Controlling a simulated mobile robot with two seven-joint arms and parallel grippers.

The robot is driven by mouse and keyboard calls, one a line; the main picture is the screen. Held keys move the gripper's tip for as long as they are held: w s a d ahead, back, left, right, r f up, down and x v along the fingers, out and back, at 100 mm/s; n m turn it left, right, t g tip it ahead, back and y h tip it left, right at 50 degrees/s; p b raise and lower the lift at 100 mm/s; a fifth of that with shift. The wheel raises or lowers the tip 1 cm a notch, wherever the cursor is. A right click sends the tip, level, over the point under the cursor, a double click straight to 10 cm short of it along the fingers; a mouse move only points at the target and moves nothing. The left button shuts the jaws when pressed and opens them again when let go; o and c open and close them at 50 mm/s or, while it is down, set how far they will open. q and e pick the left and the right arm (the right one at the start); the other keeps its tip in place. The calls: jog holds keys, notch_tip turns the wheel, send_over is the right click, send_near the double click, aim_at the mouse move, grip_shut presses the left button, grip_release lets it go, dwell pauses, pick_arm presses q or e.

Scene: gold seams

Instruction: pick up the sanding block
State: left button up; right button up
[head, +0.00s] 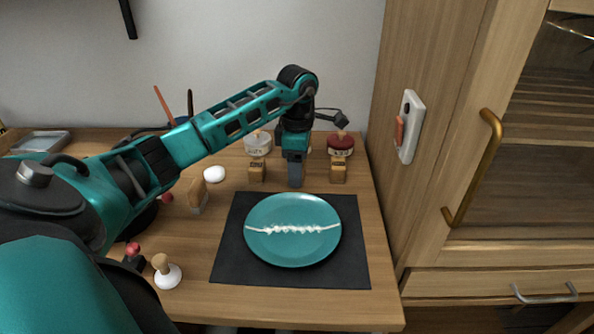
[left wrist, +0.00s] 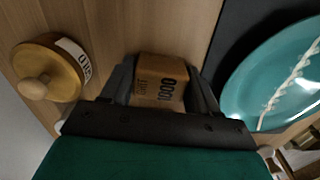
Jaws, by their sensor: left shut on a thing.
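A brown sanding block (left wrist: 160,82) marked "GRIT 1000" sits between the fingers of my left gripper (left wrist: 162,95) in the left wrist view. The gripper is shut on it. In the head view my left gripper (head: 296,180) points down at the back of the table, behind the plate, and hides the held block. Two similar blocks stand to either side of the gripper, one on the left (head: 257,171) and one on the right (head: 338,171). My right gripper is not in view.
A teal plate (head: 270,247) with a white jagged seam lies on a dark mat (head: 232,268). Lidded jars stand behind the blocks, one pale (head: 258,146), one red (head: 340,146); a wooden-lidded jar (left wrist: 50,65) is beside my gripper. A wooden cabinet (head: 440,100) rises at right.

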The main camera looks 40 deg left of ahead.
pick_arm(q)
jog(key=shift+r, duration=0.15)
jog(key=shift+r, duration=0.55)
notch_tip(320, 180, up, 19)
jog(key=p, duration=0.4)
jog(key=shift+f, duration=0.15)
